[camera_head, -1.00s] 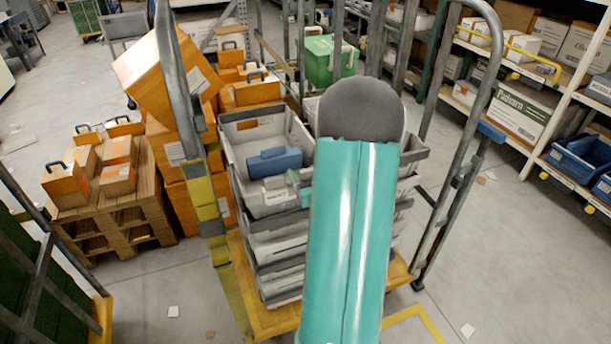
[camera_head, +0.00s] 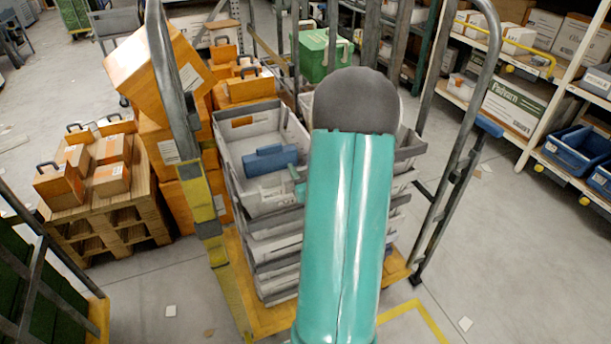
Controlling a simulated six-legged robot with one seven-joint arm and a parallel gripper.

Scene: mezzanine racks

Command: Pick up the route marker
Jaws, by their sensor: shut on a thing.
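My teal arm (camera_head: 345,230) with its dark grey rounded joint (camera_head: 355,100) fills the middle of the view and hides what lies behind it. My gripper is hidden behind the arm, so its jaws and anything between them do not show. A small teal piece (camera_head: 298,178) shows at the arm's left edge, over the upper grey tote (camera_head: 232,150); I cannot tell what it is. A blue object (camera_head: 270,158) lies in that tote, just left of the teal piece. I cannot make out a route marker with certainty.
The totes are stacked on a yellow-based trolley (camera_head: 270,318) with grey upright rails (camera_head: 465,130). Orange boxes (camera_head: 158,75) and a wooden pallet (camera_head: 105,222) stand to the left. Shelving with blue bins (camera_head: 575,148) is at right. The floor at front left and right is mostly clear.

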